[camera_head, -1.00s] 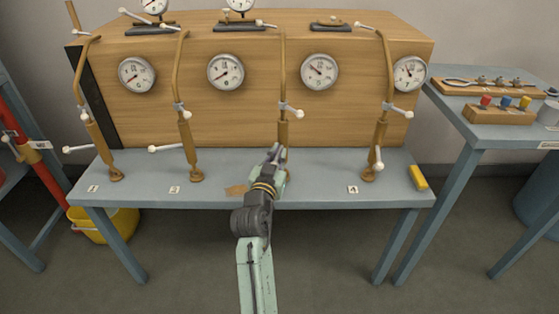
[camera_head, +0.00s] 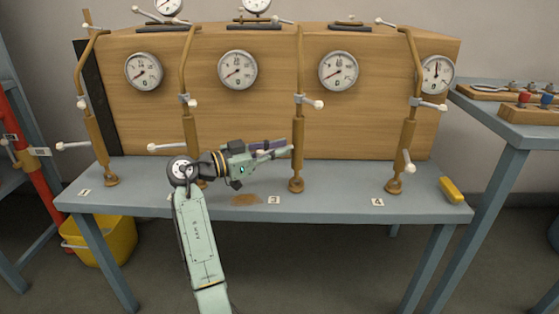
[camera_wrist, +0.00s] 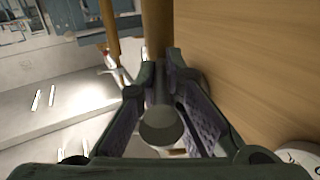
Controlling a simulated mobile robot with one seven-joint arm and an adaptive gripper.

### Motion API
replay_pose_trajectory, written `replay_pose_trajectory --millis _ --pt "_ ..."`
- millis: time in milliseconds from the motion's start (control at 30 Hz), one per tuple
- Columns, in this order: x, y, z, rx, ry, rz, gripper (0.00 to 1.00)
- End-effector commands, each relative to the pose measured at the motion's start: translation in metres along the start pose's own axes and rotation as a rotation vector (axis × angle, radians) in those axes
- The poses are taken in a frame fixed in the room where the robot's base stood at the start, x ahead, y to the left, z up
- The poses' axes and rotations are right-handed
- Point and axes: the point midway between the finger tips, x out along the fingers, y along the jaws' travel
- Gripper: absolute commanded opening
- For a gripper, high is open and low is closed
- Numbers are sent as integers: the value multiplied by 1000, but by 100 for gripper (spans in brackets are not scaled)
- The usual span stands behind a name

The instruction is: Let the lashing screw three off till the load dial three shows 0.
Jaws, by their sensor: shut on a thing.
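Lashing screw three (camera_head: 297,165) is a brown upright rod with a sleeve, behind the label 3. My gripper (camera_head: 286,148) reaches it from the left at the lower part. In the wrist view my gripper (camera_wrist: 163,75) is shut on its handle bar, whose round grey end (camera_wrist: 160,127) lies between the purple-lined jaws. The brown rod (camera_wrist: 157,25) rises just past the fingertips. Load dial three (camera_head: 338,70) is on the wooden box above right of the screw. Its needle appears to point lower left; the figures are too small to read surely.
Similar screws stand to the left and at the right (camera_head: 402,160), with side handles sticking out. The wooden box (camera_head: 250,125) stands close behind. A yellow block (camera_head: 452,189) lies at the right end of the grey bench (camera_head: 330,205). A yellow bucket (camera_head: 110,240) is below left.

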Motion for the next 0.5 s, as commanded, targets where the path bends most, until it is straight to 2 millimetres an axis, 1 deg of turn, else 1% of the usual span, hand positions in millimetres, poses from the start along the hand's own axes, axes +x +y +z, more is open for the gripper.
replay_pose_trajectory --millis 200,500 --pt "-1 -2 0 0 8 100 0" --pt "0 -2 0 -1 11 157 0"
